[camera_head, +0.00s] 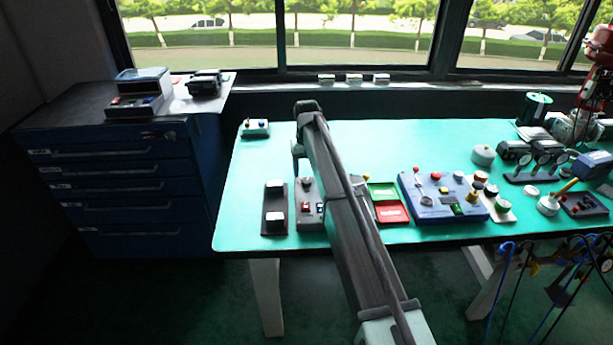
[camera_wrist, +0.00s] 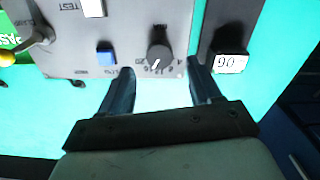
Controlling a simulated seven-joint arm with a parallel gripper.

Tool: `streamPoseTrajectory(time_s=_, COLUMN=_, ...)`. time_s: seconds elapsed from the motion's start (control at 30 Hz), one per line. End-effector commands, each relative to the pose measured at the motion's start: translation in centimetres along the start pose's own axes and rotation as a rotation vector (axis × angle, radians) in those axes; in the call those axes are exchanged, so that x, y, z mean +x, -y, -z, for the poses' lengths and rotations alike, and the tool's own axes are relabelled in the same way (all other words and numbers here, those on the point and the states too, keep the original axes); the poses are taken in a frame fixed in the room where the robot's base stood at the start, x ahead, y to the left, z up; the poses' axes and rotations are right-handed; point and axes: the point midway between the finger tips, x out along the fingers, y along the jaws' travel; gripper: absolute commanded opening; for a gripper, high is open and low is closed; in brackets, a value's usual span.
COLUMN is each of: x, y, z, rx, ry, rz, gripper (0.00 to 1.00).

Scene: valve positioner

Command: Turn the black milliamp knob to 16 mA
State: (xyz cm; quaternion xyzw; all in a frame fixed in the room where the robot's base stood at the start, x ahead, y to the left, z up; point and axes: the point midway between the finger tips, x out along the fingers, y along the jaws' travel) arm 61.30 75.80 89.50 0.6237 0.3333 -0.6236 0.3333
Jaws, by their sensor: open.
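The black milliamp knob (camera_wrist: 160,55) sits on a grey control box (camera_wrist: 75,60), with small scale numbers along its near side in the wrist view. Its white pointer line slants to the lower left; the exact number it meets is too small to read surely. My gripper (camera_wrist: 160,72) is open, one finger on each side of the knob's near edge, with visible gaps and nothing held. In the head view the knob (camera_head: 307,184) is at the far end of the grey box (camera_head: 311,222), and my arm hides part of that area.
Red and green trays (camera_head: 390,211) and a blue panel (camera_head: 430,208) lie to the right.

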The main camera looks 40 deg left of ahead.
Motion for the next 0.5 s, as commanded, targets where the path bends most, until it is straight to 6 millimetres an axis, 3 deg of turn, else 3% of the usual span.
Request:
streamPoseTrajectory(time_s=0.3, x=-6.3, y=0.0, z=0.1, rx=0.0, ry=-0.002, rz=0.0, gripper=0.63)
streamPoseTrajectory(time_s=0.5, x=-8.8, y=0.0, z=0.1, rx=0.0, ry=-0.001, rz=0.0, gripper=0.63)
